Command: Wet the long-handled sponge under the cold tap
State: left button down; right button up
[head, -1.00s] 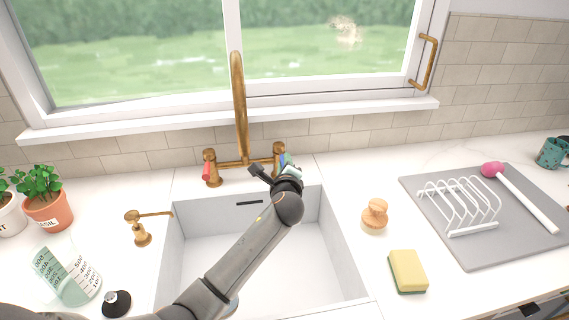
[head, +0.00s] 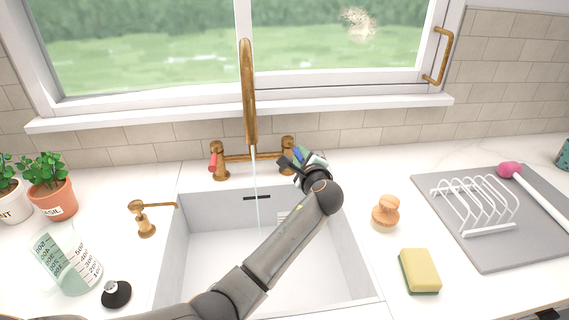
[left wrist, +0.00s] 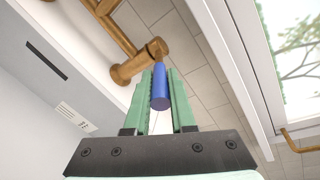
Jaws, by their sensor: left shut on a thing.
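The long-handled sponge, with a pink head (head: 509,170) and white handle, lies on the grey mat at the right. The brass tap (head: 249,100) stands behind the white sink (head: 215,260). A thin stream of water (head: 256,185) falls from its spout into the sink. The red lever (head: 213,162) is on the left tap body. My left gripper (head: 297,160) is at the right tap body, shut on the blue cold lever (left wrist: 160,90), which sits between its green fingers in the left wrist view. My right gripper is not in view.
A wire rack (head: 475,203) stands on the grey mat (head: 480,255). A wooden brush (head: 385,214) and a yellow sponge (head: 420,270) sit right of the sink. A soap dispenser (head: 144,222), measuring jug (head: 68,262), black stopper (head: 116,293) and potted herbs (head: 50,185) are at left.

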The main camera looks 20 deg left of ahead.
pick_arm(q)
jog(key=shift+w+d+f+n+g+y, duration=0.2)
jog(key=shift+d+n+g+y, duration=0.1)
jog(key=shift+y, duration=0.1)
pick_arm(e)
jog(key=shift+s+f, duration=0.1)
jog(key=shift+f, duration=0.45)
pick_arm(q)
jog(key=shift+r, duration=0.1)
jog(key=c, duration=0.8)
grip_release()
jog(key=shift+o, duration=0.2)
jog(key=shift+a, duration=0.1)
jog(key=shift+r, duration=0.1)
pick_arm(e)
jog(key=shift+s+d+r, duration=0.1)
